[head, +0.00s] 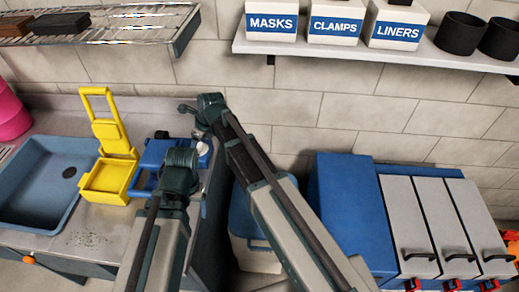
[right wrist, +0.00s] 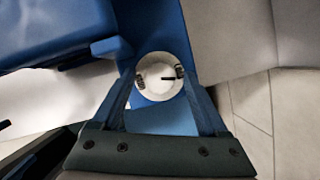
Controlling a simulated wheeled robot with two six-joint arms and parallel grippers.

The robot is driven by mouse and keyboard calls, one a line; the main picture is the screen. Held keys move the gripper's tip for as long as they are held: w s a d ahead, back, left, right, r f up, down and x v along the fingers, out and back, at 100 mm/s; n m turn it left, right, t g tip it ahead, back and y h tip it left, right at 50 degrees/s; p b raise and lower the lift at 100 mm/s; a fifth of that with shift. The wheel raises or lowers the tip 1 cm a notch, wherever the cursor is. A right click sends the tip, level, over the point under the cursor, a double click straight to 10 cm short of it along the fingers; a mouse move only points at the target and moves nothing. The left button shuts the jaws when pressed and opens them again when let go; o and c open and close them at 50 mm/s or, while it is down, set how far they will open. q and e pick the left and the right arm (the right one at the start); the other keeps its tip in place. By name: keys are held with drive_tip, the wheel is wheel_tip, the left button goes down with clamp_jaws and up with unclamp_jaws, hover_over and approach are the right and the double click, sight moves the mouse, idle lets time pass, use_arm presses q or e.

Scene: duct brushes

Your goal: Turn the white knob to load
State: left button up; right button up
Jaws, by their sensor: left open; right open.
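The white knob (right wrist: 161,76) is round, with a short black mark pointing to the right in the right wrist view. It sits on a blue surface, and a small part of it shows in the head view (head: 203,148). My right gripper (right wrist: 158,84) is open, with one finger on each side of the knob; I cannot tell if they touch it. In the head view my right gripper (head: 208,112) is above the blue device (head: 160,152). My left gripper (head: 180,160) is open at this device, with its fingertips mostly hidden by my own arm.
A yellow wringer-like holder (head: 108,178) and a blue sink (head: 40,175) lie left on the counter. A shelf (head: 390,58) with labelled boxes is above right. A blue cabinet with grey panels (head: 345,205) stands at right. A wire rack (head: 130,25) hangs upper left.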

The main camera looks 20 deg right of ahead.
drive_tip(key=p+v, duration=1.3)
drive_tip(key=v, duration=0.1)
drive_tip(key=s+d+f+n+g+h, duration=0.1)
drive_tip(key=s+d+n, duration=0.5)
drive_tip(key=n, duration=0.7)
drive_tip(key=s+d+f+n+g+h, duration=0.1)
drive_tip(key=s+d+n+h, duration=0.1)
drive_tip(key=s+d+n, duration=0.4)
drive_tip(key=s+n, duration=0.3)
drive_tip(key=n, duration=0.4)
drive_tip(key=shift+s+d+n, duration=0.15)
drive_tip(key=shift+d+n, duration=0.15)
drive_tip(key=shift+d, duration=0.1)
